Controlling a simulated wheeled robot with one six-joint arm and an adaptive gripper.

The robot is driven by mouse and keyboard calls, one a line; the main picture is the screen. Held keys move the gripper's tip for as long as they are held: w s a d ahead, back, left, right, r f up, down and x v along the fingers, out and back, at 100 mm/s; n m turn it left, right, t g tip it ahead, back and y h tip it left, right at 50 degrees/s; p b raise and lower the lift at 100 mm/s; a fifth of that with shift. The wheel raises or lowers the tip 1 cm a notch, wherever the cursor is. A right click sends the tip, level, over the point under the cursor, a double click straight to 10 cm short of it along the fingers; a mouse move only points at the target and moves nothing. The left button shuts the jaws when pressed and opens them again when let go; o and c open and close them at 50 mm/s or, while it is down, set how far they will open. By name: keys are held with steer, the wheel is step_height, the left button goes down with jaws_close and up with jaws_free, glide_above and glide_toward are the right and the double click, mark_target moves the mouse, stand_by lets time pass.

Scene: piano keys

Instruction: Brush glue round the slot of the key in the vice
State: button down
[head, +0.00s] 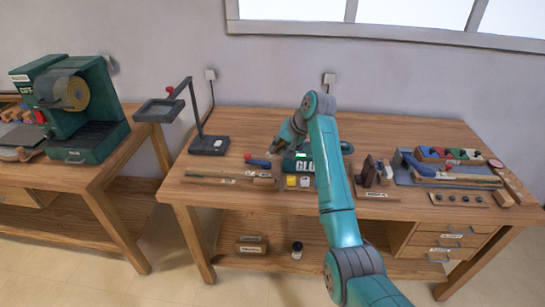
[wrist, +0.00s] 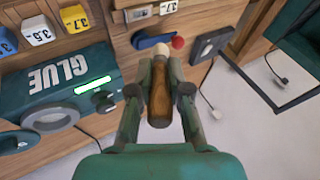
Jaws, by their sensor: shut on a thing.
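My gripper (wrist: 160,92) is shut on a brown wooden handle (wrist: 160,105) with a pale end, seen in the wrist view; it looks like the glue brush, and its bristles are not clear. In the head view my gripper (head: 285,142) is over the back middle of the bench, beside the green glue box (head: 300,168). The glue box (wrist: 70,82) has a round grey ring on top and a lit green display. A blue piece with a red knob (head: 258,162) stands left of it, by long wooden strips (head: 215,179). I cannot tell which piece holds the key, and no slot is clear.
Small yellow and white blocks (head: 298,182) lie in front of the glue box. A dark lamp-like stand (head: 208,143) is at the left end. A green machine (head: 75,105) stands on the left bench.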

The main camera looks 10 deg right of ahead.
steer(key=w+a+r, duration=0.1)
steer(key=a+r, duration=0.2)
steer(key=r, duration=0.1)
steer(key=shift+a+f, duration=0.1)
steer(key=shift+f, duration=2.2)
steer(key=shift+w+a, duration=0.1)
